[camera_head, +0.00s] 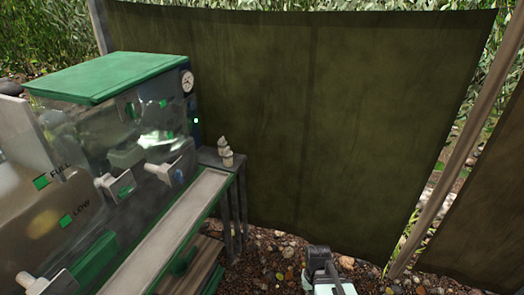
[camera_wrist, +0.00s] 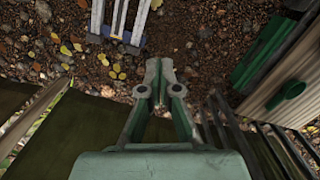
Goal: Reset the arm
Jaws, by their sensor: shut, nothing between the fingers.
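My gripper (camera_wrist: 159,68) shows in the wrist view, pointing down over gravelly ground. Its fingertips are together and nothing is between them. In the head view only a part of my arm shows at the bottom edge, right of centre; the fingertips cannot be made out there.
A green-topped metal machine (camera_head: 110,78) with a gauge (camera_head: 187,81) and FULL and LOW marks stands at the left. A green-edged trough (camera_head: 170,235) slopes beside it. A small table (camera_head: 208,157) holds pale stacked pieces (camera_head: 225,151). A dark green tarp (camera_head: 310,110) closes the back.

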